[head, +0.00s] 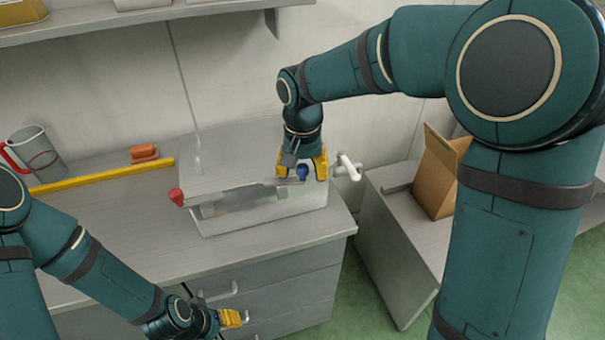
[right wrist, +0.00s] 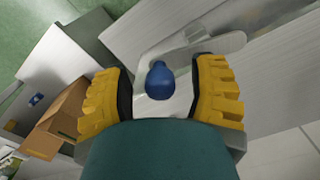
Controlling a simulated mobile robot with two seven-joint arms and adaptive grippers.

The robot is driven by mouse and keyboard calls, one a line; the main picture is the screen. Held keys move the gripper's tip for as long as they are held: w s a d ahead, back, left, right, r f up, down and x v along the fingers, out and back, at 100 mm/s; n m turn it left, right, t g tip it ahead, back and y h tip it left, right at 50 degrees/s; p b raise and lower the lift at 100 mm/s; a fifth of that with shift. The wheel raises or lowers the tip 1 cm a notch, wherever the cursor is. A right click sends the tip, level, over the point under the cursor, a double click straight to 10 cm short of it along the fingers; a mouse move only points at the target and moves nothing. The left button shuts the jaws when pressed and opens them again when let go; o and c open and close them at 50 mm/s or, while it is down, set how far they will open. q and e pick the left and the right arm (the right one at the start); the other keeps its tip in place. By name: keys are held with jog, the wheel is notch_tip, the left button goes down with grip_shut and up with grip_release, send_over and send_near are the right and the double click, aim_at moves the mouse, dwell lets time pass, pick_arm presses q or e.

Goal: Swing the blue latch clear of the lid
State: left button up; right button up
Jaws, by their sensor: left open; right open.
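A clear-walled box (head: 265,213) with a pale lid (head: 215,160) stands on the counter. The blue latch (head: 302,173) shows as a rounded knob at the lid's front right corner. A red latch (head: 177,197) shows at the front left. My right gripper (head: 301,169) is open, pointing down, with a yellow finger on either side of the blue knob. In the right wrist view the blue latch (right wrist: 160,80) sits between the open fingers, with gaps on both sides. My left gripper (head: 232,318) is open, low in front of the drawers, apart from the box.
A yellow bar (head: 95,178) lies along the counter (head: 110,215) behind and left of the box. An orange block (head: 144,152) and a mug (head: 38,152) stand there too. A white fitting (head: 347,167) is right of the box. A cardboard box (head: 438,172) stands farther right.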

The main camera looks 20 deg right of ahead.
jog(key=shift+f, duration=0.25)
grip_shut()
jog(key=shift+w+d+r+n+p, duration=0.15)
jog(key=shift+w+n+p, duration=0.15)
jog(key=shift+n+p, duration=0.45)
jog(key=shift+w+n, duration=0.3)
jog(key=shift+n, duration=0.45)
grip_release()
